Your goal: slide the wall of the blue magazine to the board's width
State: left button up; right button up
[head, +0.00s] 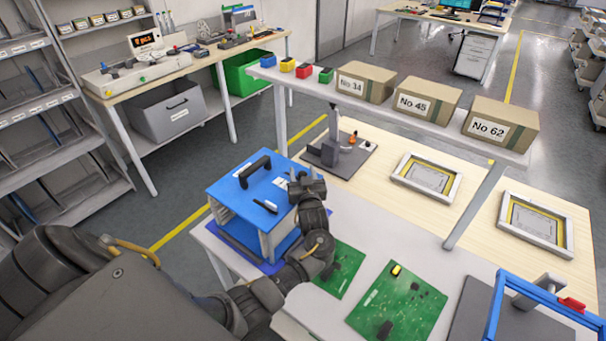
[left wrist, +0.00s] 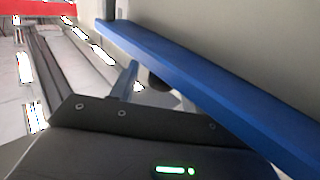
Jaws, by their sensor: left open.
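The blue magazine (head: 236,188) stands on the near left end of the light table, with a black handle (head: 255,172) on its blue top and pale side walls (head: 279,231). My left gripper (head: 294,178) is open at the right rear corner of the magazine's top; I cannot tell whether it touches. The left wrist view shows a long blue bar (left wrist: 200,80) running diagonally close to the gripper, with a pale surface behind it. Two green boards lie flat on the table, one (head: 346,264) just right of the magazine and one (head: 392,305) further right. My right gripper is out of view.
A blue frame (head: 545,308) with a red clamp stands at the right front. A dark stand (head: 330,152) is behind the magazine. A raised shelf (head: 350,97) carries small bins and numbered cartons (head: 428,98). Framed panels (head: 428,178) lie on the wooden surface.

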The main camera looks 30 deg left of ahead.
pick_arm(q)
jog(key=b+v, duration=0.2)
jog(key=v, duration=0.8)
jog(key=shift+s+d+b, duration=0.25)
jog(key=shift+s+b, duration=0.1)
jog(key=shift+b, duration=0.05)
jog(key=shift+d, duration=0.1)
